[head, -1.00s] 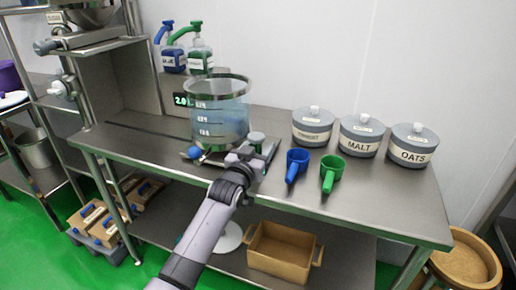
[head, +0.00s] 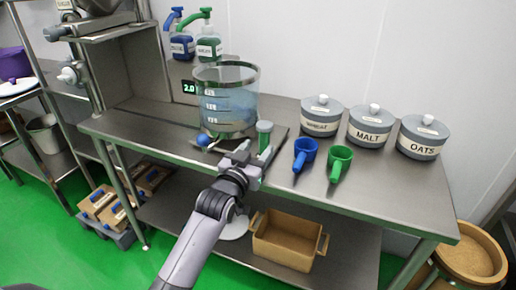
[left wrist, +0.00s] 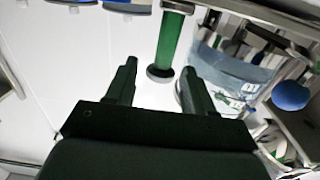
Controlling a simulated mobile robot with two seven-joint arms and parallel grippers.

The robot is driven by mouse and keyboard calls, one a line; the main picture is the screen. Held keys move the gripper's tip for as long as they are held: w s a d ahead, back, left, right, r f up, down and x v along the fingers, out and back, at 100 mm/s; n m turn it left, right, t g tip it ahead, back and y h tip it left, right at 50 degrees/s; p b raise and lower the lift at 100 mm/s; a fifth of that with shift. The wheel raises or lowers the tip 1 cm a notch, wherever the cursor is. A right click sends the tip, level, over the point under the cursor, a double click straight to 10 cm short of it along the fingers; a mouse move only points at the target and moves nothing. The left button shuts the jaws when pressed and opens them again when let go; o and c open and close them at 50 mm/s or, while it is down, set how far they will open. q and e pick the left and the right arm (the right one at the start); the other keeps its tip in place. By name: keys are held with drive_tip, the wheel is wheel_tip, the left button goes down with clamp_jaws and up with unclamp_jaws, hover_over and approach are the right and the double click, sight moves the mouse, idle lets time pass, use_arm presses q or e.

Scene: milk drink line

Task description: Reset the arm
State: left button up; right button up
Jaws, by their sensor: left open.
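My left gripper (head: 250,158) is at the front edge of the steel table, its arm coming up from below. It is open and empty. A green cylinder with a grey cap (head: 264,138) stands upright just beyond its fingers. In the left wrist view, the green cylinder (left wrist: 171,42) shows past the open fingertips (left wrist: 160,78), apart from them. A clear measuring vessel (head: 228,105) with a blue knob at its lower front stands left of the cylinder. My right gripper is not in view.
A blue scoop (head: 304,152) and a green scoop (head: 340,162) lie to the right. Lidded wheat (head: 321,118), malt (head: 370,127) and oats (head: 422,138) canisters stand behind them. Two pump bottles (head: 208,48) stand behind the vessel. A brown bin (head: 285,243) sits on the lower shelf.

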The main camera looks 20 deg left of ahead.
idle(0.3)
use_arm(q)
drive_tip(key=s+f+g, duration=0.3)
drive_tip(key=s+f, duration=0.8)
drive_tip(key=s, duration=0.4)
drive_tip(key=s+a+f+m+g+p, duration=0.1)
drive_tip(key=s+f+g, duration=0.3)
drive_tip(key=s+f, duration=0.8)
drive_tip(key=s, duration=0.4)
drive_tip(key=shift+g+h+p, duration=0.3)
